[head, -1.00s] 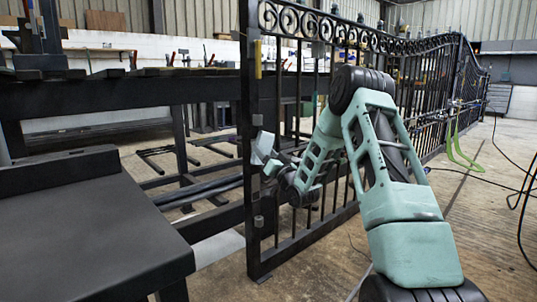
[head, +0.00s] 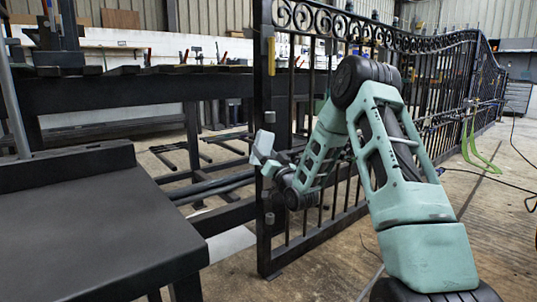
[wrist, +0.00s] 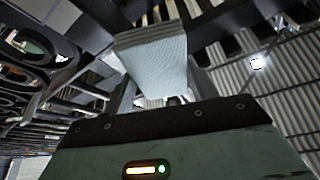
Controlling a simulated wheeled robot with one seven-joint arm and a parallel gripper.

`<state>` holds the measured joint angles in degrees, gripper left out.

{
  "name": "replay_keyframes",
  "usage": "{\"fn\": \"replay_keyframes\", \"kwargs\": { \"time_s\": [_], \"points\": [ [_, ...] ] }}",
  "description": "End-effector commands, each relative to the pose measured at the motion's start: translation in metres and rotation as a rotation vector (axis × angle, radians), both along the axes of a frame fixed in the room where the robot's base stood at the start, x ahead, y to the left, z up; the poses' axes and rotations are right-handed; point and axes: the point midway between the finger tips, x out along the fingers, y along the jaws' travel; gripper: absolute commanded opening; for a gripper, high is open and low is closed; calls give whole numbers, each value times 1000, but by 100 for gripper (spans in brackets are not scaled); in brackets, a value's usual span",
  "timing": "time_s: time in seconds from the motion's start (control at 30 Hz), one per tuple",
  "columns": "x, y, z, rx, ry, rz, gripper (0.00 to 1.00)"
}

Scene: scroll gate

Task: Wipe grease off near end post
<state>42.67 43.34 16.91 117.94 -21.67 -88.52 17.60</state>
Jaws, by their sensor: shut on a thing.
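The near end post (head: 263,95) is the dark upright at the gate's near end in the head view. Small grey patches or blocks (head: 269,117) show on it; I cannot tell whether any is grease. My gripper (head: 270,165) is at about mid-height of the post, shut on a pale, ribbed wiping pad (head: 262,147). The pad overlaps the post in the picture; whether it touches cannot be told. In the wrist view, the pad (wrist: 155,62) stands between the fingers, hiding what lies directly beyond it.
The scrolled gate (head: 395,38) runs back to the right behind my arm. A dark table (head: 95,215) stands close at left, with a long dark workbench (head: 130,95) behind. The floor at right is mostly open.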

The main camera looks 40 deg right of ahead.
Motion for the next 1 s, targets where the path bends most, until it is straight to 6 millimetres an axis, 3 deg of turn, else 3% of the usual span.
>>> {"fn": "replay_keyframes", "kwargs": {
  "time_s": [0.17, 0.73, 1.0],
  "points": [
    [-1, 4, 0, 1, -1, 11, 36],
    [-55, 2, 0, 0, 1, -1, 36],
    [-60, 3, 0, 0, -1, 0, 36]
  ]
}}
